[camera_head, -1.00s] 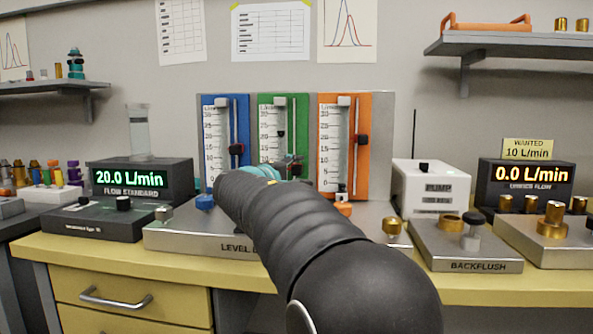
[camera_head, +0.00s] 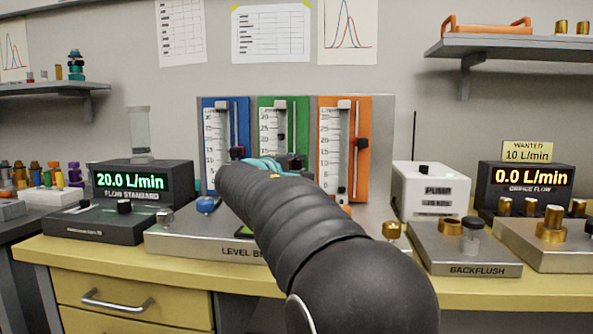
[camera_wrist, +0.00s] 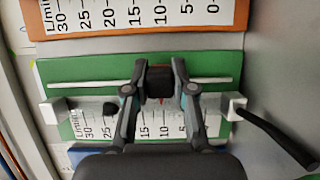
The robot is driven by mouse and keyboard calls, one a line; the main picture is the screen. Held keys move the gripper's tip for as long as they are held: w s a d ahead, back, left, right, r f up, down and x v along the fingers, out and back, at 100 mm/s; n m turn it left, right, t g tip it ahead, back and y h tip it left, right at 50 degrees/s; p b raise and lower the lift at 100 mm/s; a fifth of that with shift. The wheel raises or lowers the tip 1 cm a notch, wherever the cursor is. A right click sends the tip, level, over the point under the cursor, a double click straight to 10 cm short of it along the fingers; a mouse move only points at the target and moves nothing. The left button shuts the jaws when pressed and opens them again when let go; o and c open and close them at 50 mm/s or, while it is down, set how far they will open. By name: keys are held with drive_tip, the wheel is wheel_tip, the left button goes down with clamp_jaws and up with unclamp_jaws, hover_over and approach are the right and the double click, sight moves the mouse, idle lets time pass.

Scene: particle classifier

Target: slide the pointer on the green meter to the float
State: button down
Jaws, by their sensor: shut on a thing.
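The green meter (camera_head: 303,112) is the middle of three upright flow meters. In the wrist view it lies sideways (camera_wrist: 215,68), with its scale numbers falling to the right. Its black float (camera_wrist: 109,109) sits in the tube between about 20 and 25; it also shows in the head view (camera_head: 281,136). My gripper (camera_wrist: 161,82) is shut on the dark pointer (camera_wrist: 159,84) on the rail. The pointer is level with roughly 10 to 15, lower on the scale than the float. In the head view my arm hides the meter's lower part.
The blue meter (camera_head: 209,103) and the orange meter (camera_head: 366,110) stand close on either side, each with its own pointer. The pump box (camera_head: 432,188) stands to the right.

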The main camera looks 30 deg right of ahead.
wheel_tip(320, 180, up, 8)
drive_tip(key=p, duration=0.2)
drive_tip(key=shift+f+p, duration=0.25)
drive_tip(key=shift+p, duration=0.15)
drive_tip(key=shift+f, duration=0.1)
drive_tip(key=c, duration=1)
unclamp_jaws()
drive_tip(key=shift+o, duration=0.2)
drive_tip(key=v, duration=1.2)
